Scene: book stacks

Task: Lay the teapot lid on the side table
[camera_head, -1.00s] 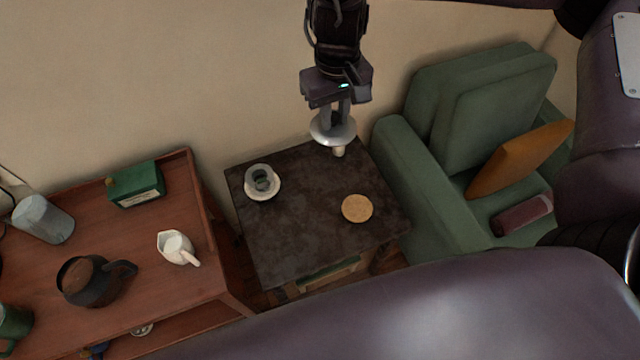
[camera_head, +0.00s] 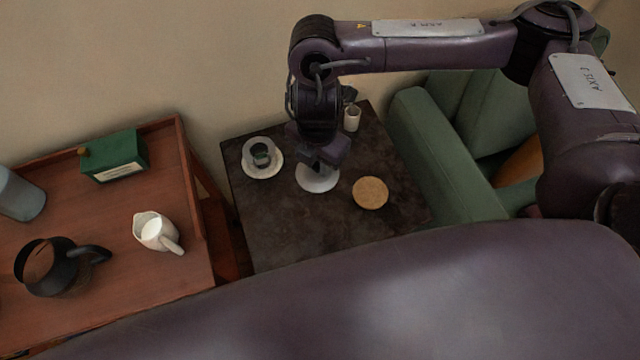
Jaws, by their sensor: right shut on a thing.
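The teapot lid (camera_head: 316,181) is a pale, shiny round disc over the middle of the dark side table (camera_head: 300,240). My right gripper (camera_head: 318,165) points down from above and is shut on the lid, its fingertips partly hidden by my own wrist. The lid is at or just above the tabletop; I cannot tell whether it touches. A dark teapot (camera_head: 58,268) with an open top stands on the wooden cabinet at the left. My left gripper is not in view.
On the side table, a glass on a white saucer (camera_head: 263,168) lies left of the lid, a round cork coaster (camera_head: 370,193) right, and a small white cylinder (camera_head: 352,118) behind. A green armchair (camera_head: 430,150) adjoins at right. The table's front is clear.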

